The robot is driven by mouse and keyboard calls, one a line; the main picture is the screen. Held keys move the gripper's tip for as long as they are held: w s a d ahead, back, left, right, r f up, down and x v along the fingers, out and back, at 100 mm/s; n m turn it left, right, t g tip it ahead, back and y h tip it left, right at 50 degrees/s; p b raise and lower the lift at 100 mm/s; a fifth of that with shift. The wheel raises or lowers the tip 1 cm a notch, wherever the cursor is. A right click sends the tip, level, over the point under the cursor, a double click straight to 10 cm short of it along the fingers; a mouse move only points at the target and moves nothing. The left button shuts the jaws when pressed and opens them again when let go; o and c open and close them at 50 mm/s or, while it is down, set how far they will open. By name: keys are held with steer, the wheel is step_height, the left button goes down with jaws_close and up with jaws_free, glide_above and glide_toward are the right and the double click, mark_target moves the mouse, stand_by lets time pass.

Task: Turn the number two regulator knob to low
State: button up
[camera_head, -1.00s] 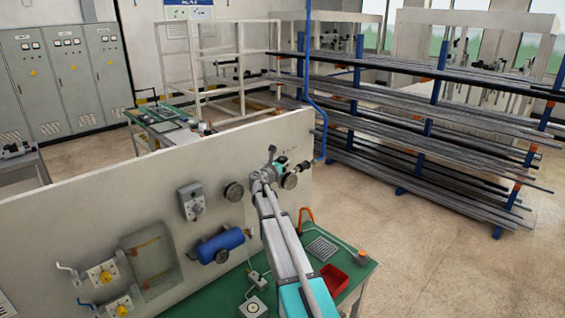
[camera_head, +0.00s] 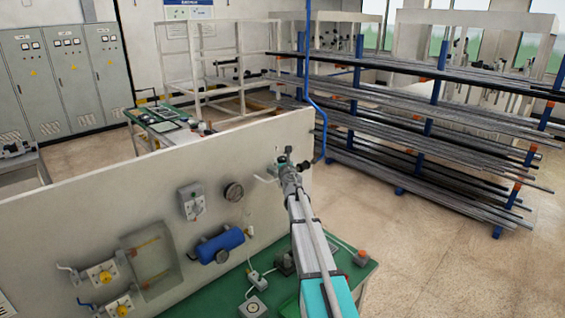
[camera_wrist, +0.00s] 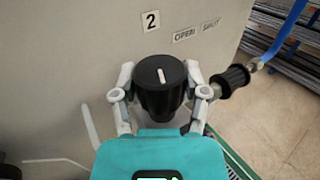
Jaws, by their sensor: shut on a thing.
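The number two regulator knob (camera_wrist: 160,98) is black and round, with a white pointer line on its face that stands nearly upright, leaning slightly left. It is close in the wrist view, below a plate marked 2 (camera_wrist: 151,21). The fingers of my gripper (camera_wrist: 161,80) are shut on the knob, one on each side. In the head view my gripper (camera_head: 286,166) is at the panel's right end, and my arm hides most of the regulator. I see no readable low mark.
Plates reading OPEN (camera_wrist: 185,36) and SHUT (camera_wrist: 210,26) are right of the 2. A black fitting (camera_wrist: 231,80) with a blue hose (camera_wrist: 285,30) is close to the right finger. The panel (camera_head: 100,180) carries a blue cylinder (camera_head: 220,245) and a gauge (camera_head: 234,192). Green bench (camera_head: 215,290) below.

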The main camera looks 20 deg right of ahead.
steer(key=shift+w+d+n+y, duration=0.1)
steer(key=shift+n+y, duration=1)
steer(key=shift+y, duration=0.6)
steer(key=shift+n+y, duration=1.1)
steer(key=shift+y, duration=0.9)
steer(key=o, duration=1.2)
steer(key=shift+c, duration=0.2)
steer(key=shift+s, duration=0.2)
steer(key=s+d, duration=0.2)
steer(key=s, duration=0.9)
steer(key=shift+s, duration=0.3)
